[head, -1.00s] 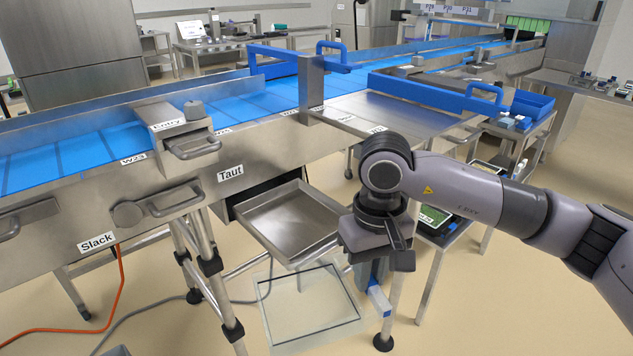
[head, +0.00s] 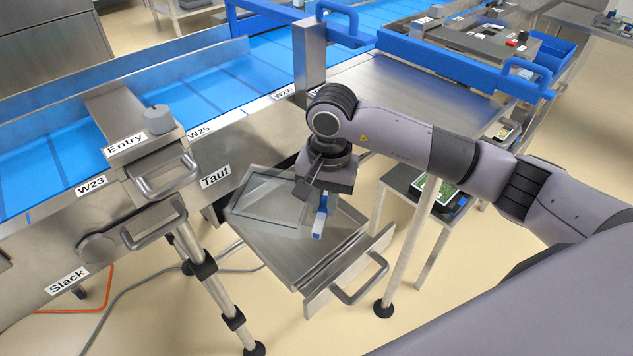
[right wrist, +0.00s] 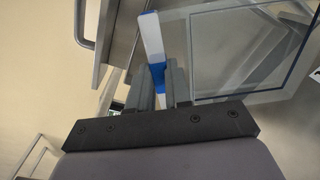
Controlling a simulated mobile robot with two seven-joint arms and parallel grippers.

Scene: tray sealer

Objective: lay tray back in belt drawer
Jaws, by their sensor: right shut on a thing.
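The clear tray (head: 262,205) is a see-through, shallow rectangle with a blue-and-white grip piece (head: 321,216) at its right side. My right gripper (head: 320,196) points down and is shut on it by this piece. In the right wrist view the gripper (right wrist: 160,88) has its fingers around the blue part, and the clear tray (right wrist: 240,52) reaches up and right. The belt drawer (head: 300,262) is a steel tray pulled out below the belt. The tray overlaps the drawer's inner part in the picture; whether it touches the drawer I cannot tell. My left gripper is out of view.
The drawer's front has a bar handle (head: 362,284). The blue belt (head: 130,140) and its steel frame, with the Entry block (head: 130,140), lie behind and left. A small shelf (head: 432,190) stands right of the drawer. Frame legs stand beside it.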

